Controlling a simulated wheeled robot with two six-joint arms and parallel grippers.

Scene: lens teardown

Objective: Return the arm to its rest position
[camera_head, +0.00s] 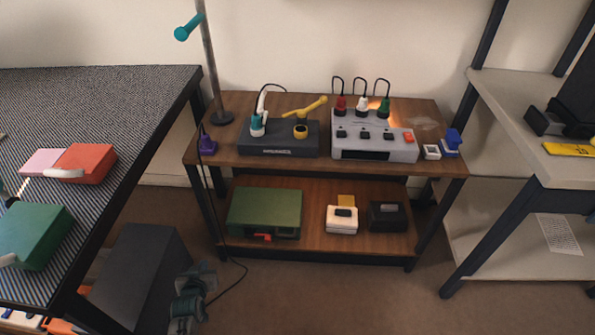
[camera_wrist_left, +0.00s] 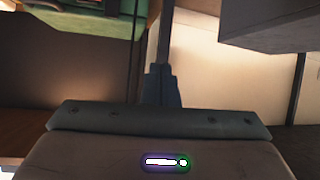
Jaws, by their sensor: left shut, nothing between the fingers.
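My left gripper (camera_head: 195,282) shows at the bottom of the head view, low over the floor in front of the two-level wooden bench. It is shut and empty. In the left wrist view its closed fingers (camera_wrist_left: 160,86) point away from the camera, with nothing between them. My right gripper is in neither view.
A dark grey box (camera_head: 138,275) stands left of my left gripper, under the striped table (camera_head: 130,140). The bench (camera_head: 225,160) holds a green case (camera_head: 265,212) on its lower shelf and soldering gear above. A black cable (camera_head: 232,280) lies near the gripper. Floor to the right is clear.

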